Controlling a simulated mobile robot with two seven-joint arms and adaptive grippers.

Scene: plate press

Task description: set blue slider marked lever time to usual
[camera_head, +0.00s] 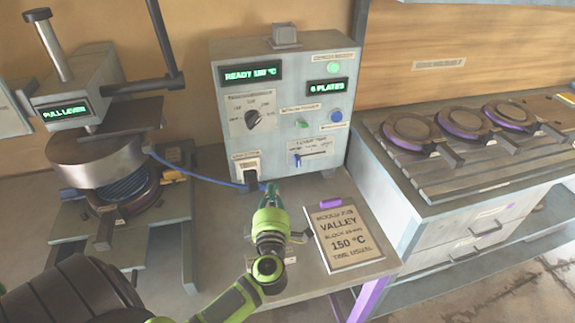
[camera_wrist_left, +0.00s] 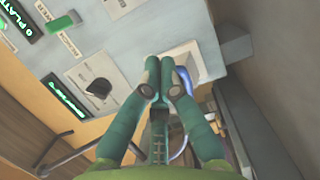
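The control box (camera_head: 225,110) stands at the back of the bench. The blue slider (camera_head: 297,159) sits near the left end of its track, low on the box front; its scale words are too small to read. My left gripper (camera_head: 268,188) is in front of the box, below and left of the slider and apart from it. In the left wrist view its fingertips (camera_wrist_left: 164,62) are together, with nothing visible between them. The slider knob cannot be made out in that view. My right gripper is not in view.
A dial (camera_head: 253,118), green button (camera_head: 302,124) and blue button (camera_head: 335,116) are on the box. A card (camera_head: 347,238) reads VALLEY, 150 °C, time usual. A press (camera_head: 100,160) stands left, joined by a blue cable (camera_head: 200,179). A rack with round plates (camera_head: 460,125) is right.

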